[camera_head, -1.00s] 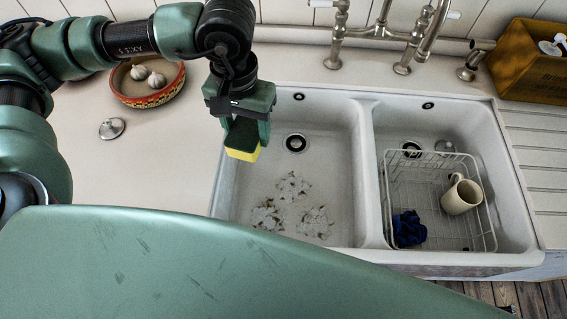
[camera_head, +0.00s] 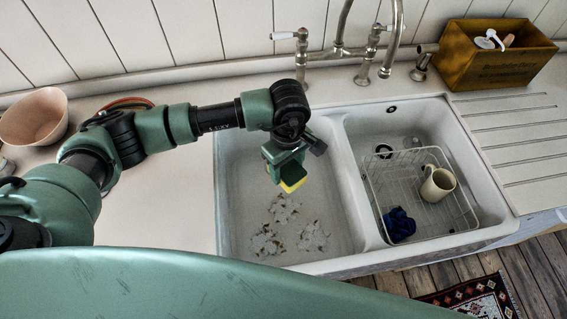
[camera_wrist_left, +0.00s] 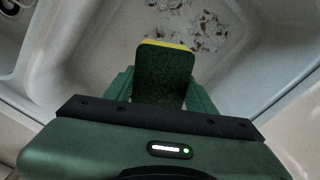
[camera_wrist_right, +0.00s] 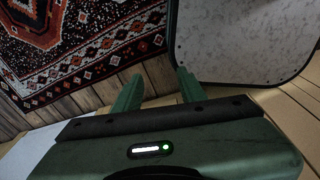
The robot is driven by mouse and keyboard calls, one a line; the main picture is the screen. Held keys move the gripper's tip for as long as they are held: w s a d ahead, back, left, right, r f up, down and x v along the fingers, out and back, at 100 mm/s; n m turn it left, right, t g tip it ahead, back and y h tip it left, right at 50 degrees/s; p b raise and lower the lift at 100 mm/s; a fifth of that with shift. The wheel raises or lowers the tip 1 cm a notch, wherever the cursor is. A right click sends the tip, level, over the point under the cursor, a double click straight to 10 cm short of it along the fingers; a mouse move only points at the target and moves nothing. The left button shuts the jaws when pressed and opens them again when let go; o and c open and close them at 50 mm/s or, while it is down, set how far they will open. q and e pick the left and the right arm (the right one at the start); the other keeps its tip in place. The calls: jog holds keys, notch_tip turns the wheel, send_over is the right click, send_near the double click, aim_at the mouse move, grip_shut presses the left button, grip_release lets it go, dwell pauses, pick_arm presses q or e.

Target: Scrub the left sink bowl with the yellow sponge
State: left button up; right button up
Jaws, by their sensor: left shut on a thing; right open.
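The yellow sponge (camera_head: 293,185) with a dark green scouring side is held in my left gripper (camera_head: 285,163), which is shut on it above the left sink bowl (camera_head: 238,200). In the left wrist view the sponge (camera_wrist_left: 165,72) stands between the fingers with its dark side facing the camera and a yellow edge showing. Whether it touches the bowl is unclear. Patches of pale, flaky dirt (camera_head: 283,208) lie on the bowl's floor; they also show in the left wrist view (camera_wrist_left: 205,35). My right gripper (camera_wrist_right: 158,88) is open and empty above the floor.
The right bowl holds a wire rack (camera_head: 420,205) with a cream mug (camera_head: 438,184) and a blue cloth (camera_head: 399,225). The tap (camera_head: 367,45) stands behind the bowls. A wooden box (camera_head: 497,58) is at back right, a pink bowl (camera_head: 35,117) at left. A patterned rug (camera_head: 478,300) lies below.

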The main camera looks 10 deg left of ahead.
pick_arm(q)
notch_tip(320, 180, down, 3)
jog(key=shift+f+b, duration=0.2)
jog(key=shift+b, duration=0.4)
jog(key=b, duration=0.5)
send_near(286, 206)
notch_tip(286, 206, down, 4)
jog(key=b, duration=0.9)
jog(key=shift+r+b, duration=0.1)
jog(key=shift+b, duration=0.2)
jog(key=shift+f+b, duration=0.7)
jog(key=shift+f, duration=0.05)
jog(key=shift+f+b, duration=0.5)
jog(key=shift+b, duration=0.1)
jog(key=shift+a, duration=0.1)
